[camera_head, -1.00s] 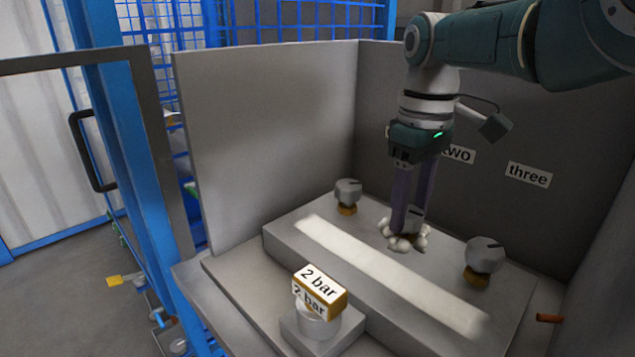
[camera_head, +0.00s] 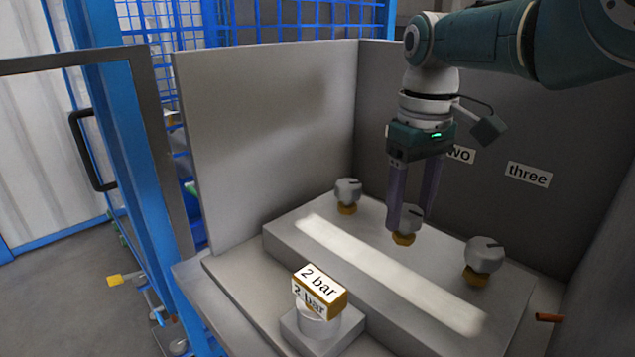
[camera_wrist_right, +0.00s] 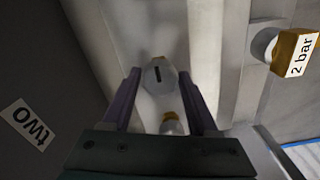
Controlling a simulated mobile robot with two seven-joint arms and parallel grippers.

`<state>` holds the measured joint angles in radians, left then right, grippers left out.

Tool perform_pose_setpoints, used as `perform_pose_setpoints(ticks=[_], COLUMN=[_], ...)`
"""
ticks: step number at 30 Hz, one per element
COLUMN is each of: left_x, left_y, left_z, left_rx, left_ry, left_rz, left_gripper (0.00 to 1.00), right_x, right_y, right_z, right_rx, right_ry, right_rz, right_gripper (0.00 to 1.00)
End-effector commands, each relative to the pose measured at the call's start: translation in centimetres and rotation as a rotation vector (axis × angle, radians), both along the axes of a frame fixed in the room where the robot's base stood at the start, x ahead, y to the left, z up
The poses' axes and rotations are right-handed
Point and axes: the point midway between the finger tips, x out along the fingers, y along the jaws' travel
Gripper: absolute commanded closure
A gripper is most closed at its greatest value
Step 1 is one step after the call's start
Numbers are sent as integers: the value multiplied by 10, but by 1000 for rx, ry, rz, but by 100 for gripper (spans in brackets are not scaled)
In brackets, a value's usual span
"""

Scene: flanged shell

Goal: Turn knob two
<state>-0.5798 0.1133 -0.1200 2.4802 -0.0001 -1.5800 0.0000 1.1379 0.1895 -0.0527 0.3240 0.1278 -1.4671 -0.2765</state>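Knob two (camera_head: 412,218) is a grey knob on a brass collar (camera_head: 403,239). It stands in the middle of a row of three knobs on a raised grey block. My right gripper (camera_head: 411,212) points down with its two purple fingers on either side of this knob; the near finger covers part of its left side. In the right wrist view the knob (camera_wrist_right: 160,75), with a dark slot, is between the fingertips (camera_wrist_right: 160,80). The fingers look spread, with narrow gaps beside the knob. The "two" label (camera_head: 461,155) is partly hidden behind the gripper. My left gripper is not in view.
Another knob (camera_head: 347,192) stands to the left and a third (camera_head: 484,257) to the right. A "2 bar" block (camera_head: 320,290) sits in front on a pedestal. Grey walls enclose the back and left. A "three" label (camera_head: 528,174) is on the back wall.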

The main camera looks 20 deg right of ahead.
Motion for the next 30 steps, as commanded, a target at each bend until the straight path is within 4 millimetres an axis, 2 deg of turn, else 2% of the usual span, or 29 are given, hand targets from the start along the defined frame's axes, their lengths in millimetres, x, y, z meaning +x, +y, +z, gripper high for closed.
perform_pose_setpoints(ticks=[1,6,14,17,24,30], left_x=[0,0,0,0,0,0], left_y=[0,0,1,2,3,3], left_z=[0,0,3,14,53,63], left_rx=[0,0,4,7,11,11], left_ry=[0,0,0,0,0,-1], left_rz=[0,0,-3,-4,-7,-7], left_gripper=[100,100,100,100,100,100], right_x=[0,0,0,0,0,0], right_y=[0,0,0,0,0,0], right_z=[0,0,3,15,64,91], right_rx=[0,0,0,0,0,0], right_ry=[0,0,0,0,-2,-2], right_rz=[0,1,2,2,2,2], right_gripper=[34,17,17,17,17,17])
